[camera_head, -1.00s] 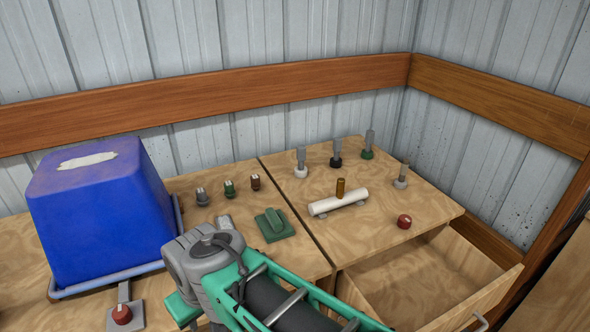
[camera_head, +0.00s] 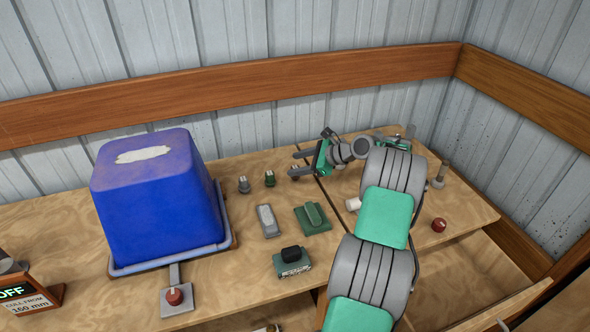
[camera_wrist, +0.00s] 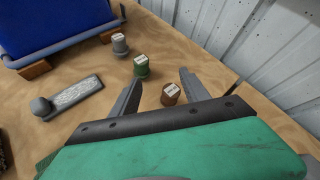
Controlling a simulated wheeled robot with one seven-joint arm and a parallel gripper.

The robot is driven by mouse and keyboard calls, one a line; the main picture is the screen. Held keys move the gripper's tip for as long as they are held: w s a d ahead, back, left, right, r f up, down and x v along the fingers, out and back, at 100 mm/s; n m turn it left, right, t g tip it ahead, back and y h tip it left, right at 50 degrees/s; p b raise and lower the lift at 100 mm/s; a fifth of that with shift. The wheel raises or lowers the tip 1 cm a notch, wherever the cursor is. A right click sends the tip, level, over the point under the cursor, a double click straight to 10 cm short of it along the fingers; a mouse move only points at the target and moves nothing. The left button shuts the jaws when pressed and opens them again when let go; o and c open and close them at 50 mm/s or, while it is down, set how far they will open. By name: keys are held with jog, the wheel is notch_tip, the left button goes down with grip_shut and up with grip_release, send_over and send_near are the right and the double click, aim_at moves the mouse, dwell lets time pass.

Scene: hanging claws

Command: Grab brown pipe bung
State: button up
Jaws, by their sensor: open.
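The brown pipe bung (camera_wrist: 171,94) is a short brown cylinder with a white label on top. In the wrist view it stands on the wooden bench between my two fingers, nearer the right one. A gap shows between it and the left finger; contact with the right one cannot be told. My gripper (camera_wrist: 160,78) is open and empty. In the head view my gripper (camera_head: 296,163) is at the back of the bench, its fingers pointing left, and the brown bung is hidden there or too small to make out.
A green bung (camera_wrist: 141,66) and a grey bung (camera_wrist: 119,44) stand just beyond the left finger. A blue bin (camera_head: 155,200) fills the bench's left part. A grey-handled plate (camera_head: 268,221), green block (camera_head: 312,218) and red knob (camera_head: 439,225) are nearby. The corrugated wall is close behind.

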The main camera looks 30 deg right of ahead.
aim_at(295, 167)
jog(key=s+d+m, duration=0.1)
jog(key=s+d+f+m+t, duration=0.1)
jog(key=d, duration=0.1)
jog(key=d+m, duration=0.1)
jog(key=d, duration=0.1)
jog(key=shift+s+f+t, duration=0.3)
jog(key=shift+s+f, duration=0.05)
jog(key=shift+s, duration=0.05)
jog(key=shift+f+m+y, duration=0.15)
jog(key=shift+m+y, duration=0.15)
jog(key=shift+m, duration=0.2)
jog(key=p+x, duration=0.1)
jog(key=x, duration=0.2)
jog(key=p+x, duration=0.2)
jog(key=x, duration=0.2)
jog(key=shift+a, duration=0.45)
jog(key=shift+w, duration=0.15)
jog(key=shift+c, duration=0.3)
grip_shut()
